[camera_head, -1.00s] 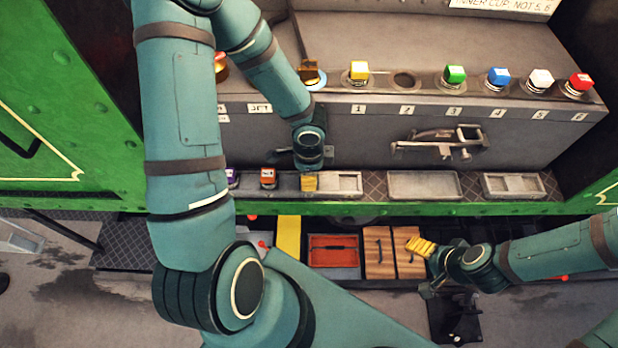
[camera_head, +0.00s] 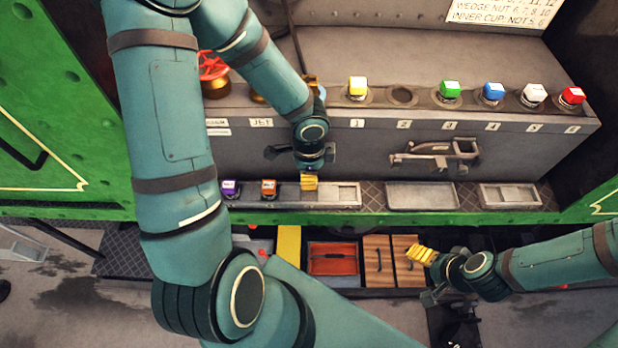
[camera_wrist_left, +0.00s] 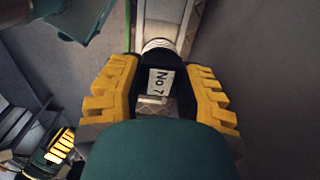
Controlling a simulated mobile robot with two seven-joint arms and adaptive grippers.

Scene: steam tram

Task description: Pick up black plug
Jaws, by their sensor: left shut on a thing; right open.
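The black plug (camera_wrist_left: 162,82) shows in the left wrist view, with a white "No 7" label and a pale ribbed part beyond it. My left gripper (camera_wrist_left: 163,95) is shut on it, one yellow finger on each side. In the head view my left gripper (camera_head: 309,182) points down at the left tray (camera_head: 345,194) on the lower ledge. The plug is hidden there, and I cannot tell how far it is clear of the tray. My right gripper (camera_head: 420,256) is open and empty, over the wooden drawers (camera_head: 378,262) at lower right.
A purple plug (camera_head: 230,188) and an orange plug (camera_head: 268,188) stand just left of my left gripper. The middle tray (camera_head: 421,194) looks empty.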

